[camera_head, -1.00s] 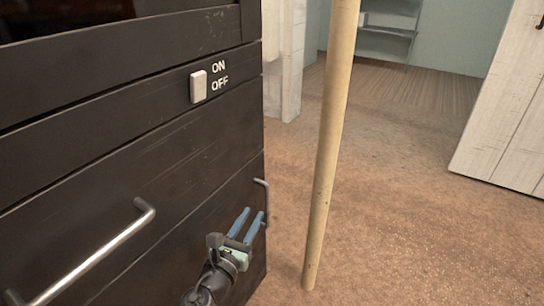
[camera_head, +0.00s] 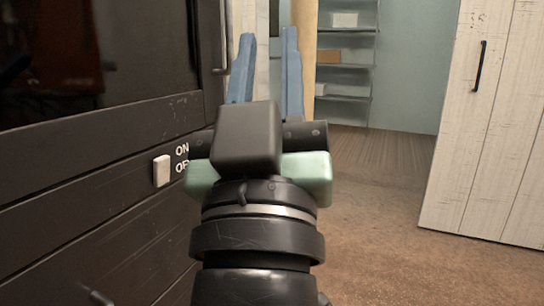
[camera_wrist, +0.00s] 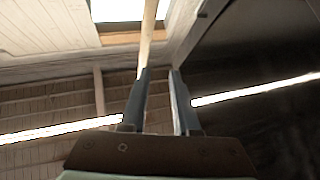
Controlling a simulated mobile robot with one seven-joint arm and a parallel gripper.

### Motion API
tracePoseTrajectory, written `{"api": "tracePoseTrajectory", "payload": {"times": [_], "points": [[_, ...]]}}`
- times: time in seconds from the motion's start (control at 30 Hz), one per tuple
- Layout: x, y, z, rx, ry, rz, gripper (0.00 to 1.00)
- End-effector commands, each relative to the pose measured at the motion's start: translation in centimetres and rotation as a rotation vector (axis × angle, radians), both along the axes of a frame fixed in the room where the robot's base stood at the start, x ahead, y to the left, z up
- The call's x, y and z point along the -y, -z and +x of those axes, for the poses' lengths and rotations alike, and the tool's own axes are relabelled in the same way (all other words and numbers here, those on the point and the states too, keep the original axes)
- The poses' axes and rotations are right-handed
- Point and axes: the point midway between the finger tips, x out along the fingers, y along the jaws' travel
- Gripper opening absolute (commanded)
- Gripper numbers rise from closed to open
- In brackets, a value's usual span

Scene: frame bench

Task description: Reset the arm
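My gripper (camera_head: 266,68) is raised in the middle of the head view, its two blue fingers pointing up and apart with nothing between them. My arm runs up from the bottom of the picture. In the wrist view my gripper (camera_wrist: 158,76) points toward the ceiling, and the gap between its fingers is empty. The black cabinet (camera_head: 95,215) with a white ON/OFF switch (camera_head: 162,171) is to the left of my arm. My gripper does not visibly hold anything.
A wooden post (camera_head: 304,30) stands behind my gripper, partly hidden by it. Metal shelves (camera_head: 345,97) are at the back. A white plank door (camera_head: 490,130) with a black handle is at the right. The brown floor (camera_head: 385,200) between is open.

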Motion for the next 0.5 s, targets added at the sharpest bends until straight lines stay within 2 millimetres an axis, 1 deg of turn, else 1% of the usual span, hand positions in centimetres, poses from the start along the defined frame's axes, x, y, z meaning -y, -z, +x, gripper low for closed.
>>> {"api": "tracePoseTrajectory", "payload": {"times": [0.03, 0.07, 0.1, 0.13, 0.17, 0.37, 0.5], "points": [[0.3, -1.7, -2.8, 0.069, -0.071, 0.062, 0.30], [0.5, -2.6, -4.3, 0.106, -0.117, 0.096, 0.30], [0.5, -3.9, -5.9, 0.142, -0.168, 0.131, 0.30], [0.4, -5.4, -5.2, 0.126, -0.160, 0.125, 0.30], [0.4, -6.2, -5.0, 0.123, -0.157, 0.122, 0.30], [0.4, -11.6, -4.9, 0.120, -0.153, 0.119, 0.30], [0.3, -15.8, -4.9, 0.119, -0.153, 0.118, 0.30]]}}
